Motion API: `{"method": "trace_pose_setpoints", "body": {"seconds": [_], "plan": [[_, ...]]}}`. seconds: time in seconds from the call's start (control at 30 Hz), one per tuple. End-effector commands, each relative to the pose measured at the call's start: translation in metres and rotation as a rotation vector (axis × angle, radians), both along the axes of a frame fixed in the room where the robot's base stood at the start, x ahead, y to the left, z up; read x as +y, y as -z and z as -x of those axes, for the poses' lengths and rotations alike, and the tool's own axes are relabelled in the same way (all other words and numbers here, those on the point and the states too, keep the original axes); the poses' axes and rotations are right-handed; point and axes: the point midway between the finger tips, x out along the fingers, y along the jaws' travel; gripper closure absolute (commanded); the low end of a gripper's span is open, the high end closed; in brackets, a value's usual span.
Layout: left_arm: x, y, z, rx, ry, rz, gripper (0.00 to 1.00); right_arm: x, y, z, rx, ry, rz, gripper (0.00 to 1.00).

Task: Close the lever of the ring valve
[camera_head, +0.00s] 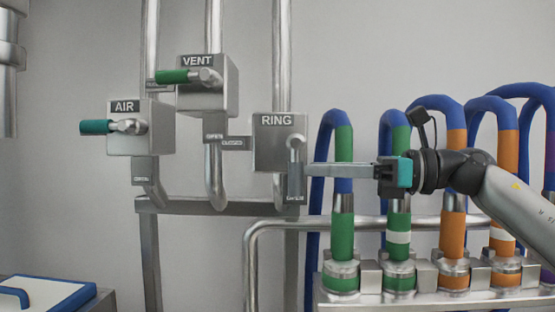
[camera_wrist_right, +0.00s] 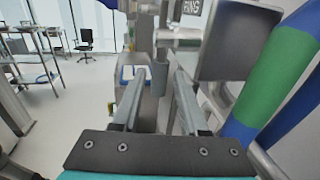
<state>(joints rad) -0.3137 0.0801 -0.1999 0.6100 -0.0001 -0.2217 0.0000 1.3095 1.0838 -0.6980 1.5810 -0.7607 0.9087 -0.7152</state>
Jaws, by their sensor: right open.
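The ring valve is a grey box (camera_head: 267,157) labelled RING on the wall. Its metal lever (camera_head: 296,152) hangs down from the pivot on the box's front right. The lower part of the lever is hard to tell from the grey plate behind it. My right gripper (camera_head: 308,170) comes in from the right, its long grey fingers level and their tips beside the lever. In the right wrist view the right gripper (camera_wrist_right: 162,76) has its two fingers apart, with the valve box (camera_wrist_right: 238,42) to the right. My left gripper is not in view.
The AIR valve (camera_head: 127,139) and VENT valve (camera_head: 208,96) are at left, with teal and green handles pointing left. Striped hoses (camera_head: 343,190) rise just below and behind my right gripper. A horizontal pipe (camera_head: 315,226) runs lower. A blue-rimmed lid (camera_head: 45,297) is bottom left.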

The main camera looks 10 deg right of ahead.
Motion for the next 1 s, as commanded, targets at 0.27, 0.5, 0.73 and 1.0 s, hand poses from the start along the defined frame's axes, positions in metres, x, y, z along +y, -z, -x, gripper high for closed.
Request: {"method": "trace_pose_setpoints", "body": {"seconds": [0.27,0.5,0.73,1.0], "plan": [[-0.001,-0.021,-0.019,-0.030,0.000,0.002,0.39,0.050,-0.003,-0.024,-0.001,-0.004,0.000,0.57],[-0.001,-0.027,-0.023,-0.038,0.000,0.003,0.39,0.067,-0.001,-0.034,-0.002,0.000,-0.001,0.57],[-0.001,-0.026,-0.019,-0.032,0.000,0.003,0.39,0.069,0.000,-0.035,0.000,0.000,-0.001,0.57],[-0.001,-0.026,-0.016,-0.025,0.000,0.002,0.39,0.069,0.000,-0.035,-0.001,0.000,-0.002,0.79]]}}
